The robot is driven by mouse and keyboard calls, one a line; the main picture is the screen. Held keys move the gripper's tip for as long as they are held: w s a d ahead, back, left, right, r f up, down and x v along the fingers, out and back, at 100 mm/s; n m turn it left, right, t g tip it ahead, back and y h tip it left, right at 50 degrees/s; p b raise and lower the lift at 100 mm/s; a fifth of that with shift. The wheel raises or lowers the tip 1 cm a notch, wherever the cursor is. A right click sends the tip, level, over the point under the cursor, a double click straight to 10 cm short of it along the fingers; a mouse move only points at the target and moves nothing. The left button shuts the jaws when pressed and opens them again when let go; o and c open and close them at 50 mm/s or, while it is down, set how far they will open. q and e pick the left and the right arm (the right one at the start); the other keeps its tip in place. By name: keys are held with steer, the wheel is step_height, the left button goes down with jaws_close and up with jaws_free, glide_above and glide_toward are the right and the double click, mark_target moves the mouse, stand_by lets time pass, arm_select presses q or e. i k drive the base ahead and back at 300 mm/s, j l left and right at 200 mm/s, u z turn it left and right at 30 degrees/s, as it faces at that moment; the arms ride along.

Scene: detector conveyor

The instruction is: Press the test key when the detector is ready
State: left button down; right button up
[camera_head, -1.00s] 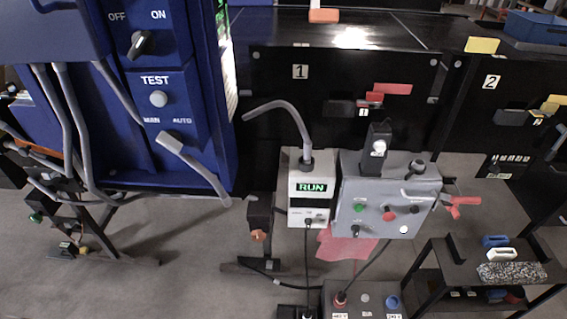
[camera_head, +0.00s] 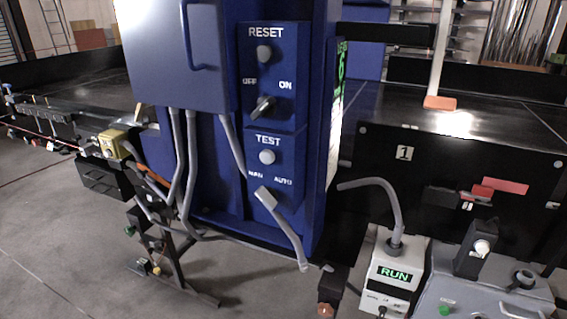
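The blue detector cabinet (camera_head: 215,175) stands in the middle left of the head view. Its front panel has the test key, a round pale grey button (camera_head: 267,157), under the label TEST, with MAN and AUTO below it. A RESET button (camera_head: 264,54) is at the top, and an OFF/ON selector (camera_head: 264,107) sits between them. Green lit characters (camera_head: 341,68) run down the cabinet's right side, seen at a steep angle; I cannot read them fully. Nothing covers the test key. Neither of my grippers is in view.
A small white box (camera_head: 395,275) reads RUN in green, low right, beside a grey control box (camera_head: 480,290). Grey conduits hang below the cabinet. Black conveyor sides run left and right, with panel 1 (camera_head: 404,153) at right. Grey floor is open at lower left.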

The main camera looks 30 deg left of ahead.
mark_target(267, 157)
steer(key=u, duration=1.05)
